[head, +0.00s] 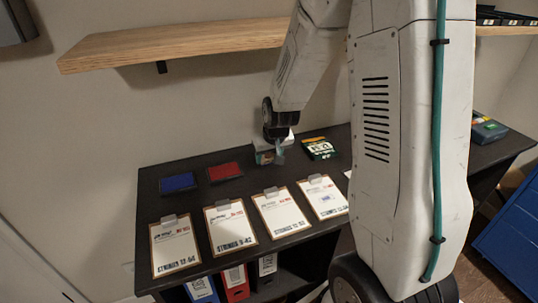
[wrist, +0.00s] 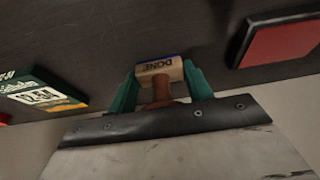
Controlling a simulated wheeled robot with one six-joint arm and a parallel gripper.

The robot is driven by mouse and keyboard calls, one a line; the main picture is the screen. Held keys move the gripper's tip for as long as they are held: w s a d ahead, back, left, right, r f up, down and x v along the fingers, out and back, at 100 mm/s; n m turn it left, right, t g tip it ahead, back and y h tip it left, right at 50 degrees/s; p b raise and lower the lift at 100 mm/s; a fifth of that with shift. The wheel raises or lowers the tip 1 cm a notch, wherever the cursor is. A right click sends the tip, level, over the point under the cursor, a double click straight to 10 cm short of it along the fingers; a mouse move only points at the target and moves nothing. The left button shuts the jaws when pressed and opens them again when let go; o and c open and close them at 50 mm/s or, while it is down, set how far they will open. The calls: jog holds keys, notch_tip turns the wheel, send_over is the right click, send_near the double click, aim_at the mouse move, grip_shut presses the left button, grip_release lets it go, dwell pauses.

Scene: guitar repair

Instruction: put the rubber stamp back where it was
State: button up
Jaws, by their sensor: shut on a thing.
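The rubber stamp (wrist: 160,70) has a light wooden block marked "DONE" and a brown handle. In the wrist view it sits between the two green fingers of my gripper (wrist: 158,90), which is shut on it. In the head view my gripper (head: 271,156) is low over the back of the dark table (head: 240,261), between the red ink pad (head: 225,171) and a green-and-white box (head: 319,148). The stamp is too small and covered there to make out clearly. I cannot tell whether it touches the table.
A blue ink pad (head: 178,182) lies left of the red one. Several clipboards with papers, one of them here (head: 231,226), line the table's front. A wooden shelf (head: 180,42) hangs above the back. Dark bare table surrounds the stamp in the wrist view.

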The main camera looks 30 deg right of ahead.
jog(key=o, duration=0.8)
jog(key=v, duration=0.6)
jog(key=shift+r, duration=0.3)
jog(key=s+a+r+g, duration=0.1)
jog(key=s+a+r, duration=0.2)
jog(key=s, duration=0.6)
jog(key=s+a+r+n+g, duration=0.1)
jog(key=s+a+r, duration=0.3)
jog(key=s, duration=0.5)
jog(key=s+a+r+n+g, duration=0.1)
jog(key=s+a+r, duration=0.3)
jog(key=s+r, duration=0.3)
jog(key=shift+s+y, duration=0.4)
jog(key=shift+s, duration=0.95)
